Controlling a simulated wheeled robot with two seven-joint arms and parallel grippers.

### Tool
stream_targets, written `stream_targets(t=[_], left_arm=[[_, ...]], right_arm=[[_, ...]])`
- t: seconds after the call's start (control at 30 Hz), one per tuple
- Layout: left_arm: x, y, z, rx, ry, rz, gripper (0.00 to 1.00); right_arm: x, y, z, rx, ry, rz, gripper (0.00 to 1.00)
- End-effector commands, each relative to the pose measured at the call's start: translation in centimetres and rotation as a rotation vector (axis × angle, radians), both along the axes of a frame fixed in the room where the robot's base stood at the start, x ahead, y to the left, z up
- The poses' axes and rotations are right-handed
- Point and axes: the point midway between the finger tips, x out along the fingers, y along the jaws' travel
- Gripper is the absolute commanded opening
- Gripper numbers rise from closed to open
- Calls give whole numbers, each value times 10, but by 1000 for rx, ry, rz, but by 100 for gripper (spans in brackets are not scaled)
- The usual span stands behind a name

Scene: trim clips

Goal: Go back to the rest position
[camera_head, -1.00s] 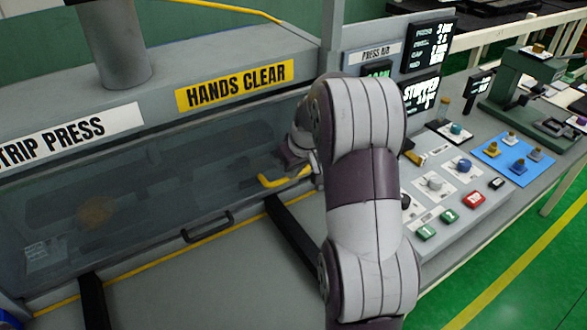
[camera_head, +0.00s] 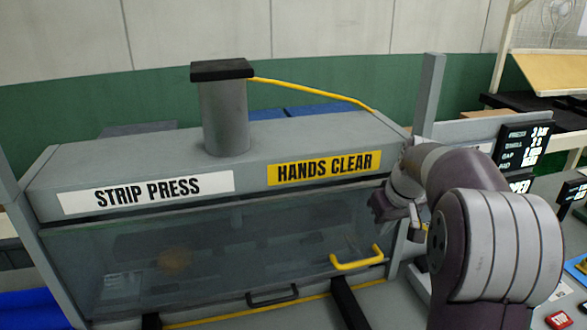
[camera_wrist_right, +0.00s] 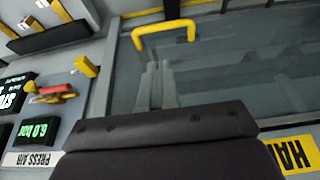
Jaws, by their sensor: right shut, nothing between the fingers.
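My right arm comes in from the right in the head view, with its purple-and-white links bent toward the strip press (camera_head: 130,150). The dark body of my right gripper (camera_head: 381,206) is in front of the press's right end, above and right of the yellow handle (camera_head: 357,264). In the right wrist view the two grey fingers of my right gripper (camera_wrist_right: 157,68) are together with nothing between them. They appear below the yellow handle (camera_wrist_right: 163,31) in that picture, apart from it. The clear guard (camera_head: 225,250) is down across the press front. My left gripper is not in view.
A control panel with displays (camera_head: 523,146) and a red button (camera_head: 561,320) stands at the right, partly hidden by my arm. A red-and-yellow valve (camera_wrist_right: 55,92) and a press-air label (camera_wrist_right: 30,158) show in the wrist view. A black handle (camera_head: 272,296) is low on the guard.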

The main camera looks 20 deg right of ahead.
Motion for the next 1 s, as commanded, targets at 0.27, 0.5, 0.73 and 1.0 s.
stream_targets(t=[0.27,0.5,0.73,1.0], left_arm=[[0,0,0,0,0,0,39],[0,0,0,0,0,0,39],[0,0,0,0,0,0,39],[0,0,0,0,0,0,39]], right_arm=[[-31,23,-63,40,46,-229,0],[-131,145,-145,35,211,-97,0],[-162,187,-153,10,253,75,0],[-162,187,-153,10,253,75,0]])
